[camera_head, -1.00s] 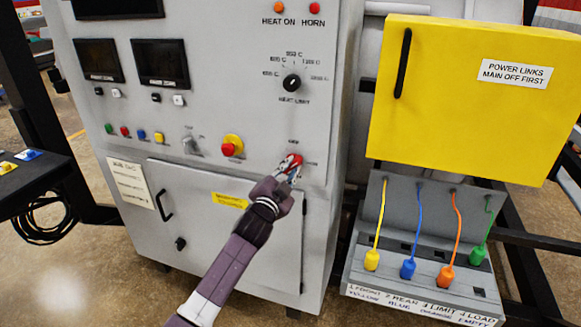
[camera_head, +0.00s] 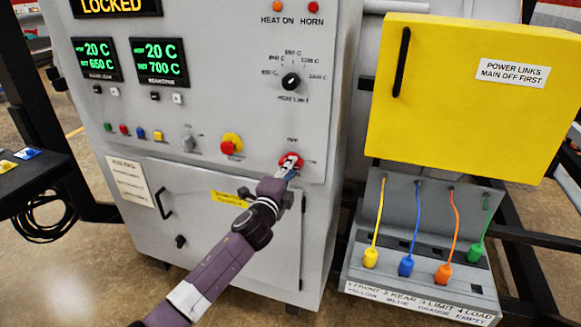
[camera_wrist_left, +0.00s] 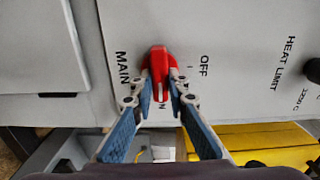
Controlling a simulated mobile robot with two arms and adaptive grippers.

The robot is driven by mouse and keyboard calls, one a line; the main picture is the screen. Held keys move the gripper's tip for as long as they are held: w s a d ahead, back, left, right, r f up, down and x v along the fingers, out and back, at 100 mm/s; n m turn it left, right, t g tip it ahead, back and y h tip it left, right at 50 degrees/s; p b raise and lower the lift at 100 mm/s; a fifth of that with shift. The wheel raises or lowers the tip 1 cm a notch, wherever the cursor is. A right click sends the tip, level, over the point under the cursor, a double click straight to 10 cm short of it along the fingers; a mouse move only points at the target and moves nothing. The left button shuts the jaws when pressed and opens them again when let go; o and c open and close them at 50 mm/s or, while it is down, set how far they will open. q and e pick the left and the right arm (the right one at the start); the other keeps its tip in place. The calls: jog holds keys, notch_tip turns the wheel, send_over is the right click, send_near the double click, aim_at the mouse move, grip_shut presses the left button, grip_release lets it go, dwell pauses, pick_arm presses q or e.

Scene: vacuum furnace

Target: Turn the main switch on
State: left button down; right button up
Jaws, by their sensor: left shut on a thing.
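The main switch (camera_head: 290,160) is a red rotary knob low on the right of the grey furnace cabinet's front. It also shows in the left wrist view (camera_wrist_left: 158,60), between the labels MAIN and OFF. My left gripper (camera_head: 291,170) reaches it from below, and its fingers (camera_wrist_left: 160,88) are shut on the red handle. The upper display (camera_head: 115,6) is lit and reads LOCKED. Two lower displays (camera_head: 97,59) (camera_head: 160,62) glow green, with 20 C over 650 C and 20 C over 700 C. My right gripper is not in view.
A heat limit knob (camera_head: 291,82) sits above the switch, and a red button on a yellow base (camera_head: 231,144) to its left. A yellow power links cover (camera_head: 470,95) is raised at the right, above a grey panel with several coloured plugs (camera_head: 407,266).

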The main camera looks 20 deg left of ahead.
pick_arm(q)
jog(key=shift+f+m, duration=0.1)
jog(key=shift+m, duration=0.2)
jog(key=c, duration=1.9)
grip_release()
jog(key=s, duration=1.2)
jog(key=shift+a, duration=0.2)
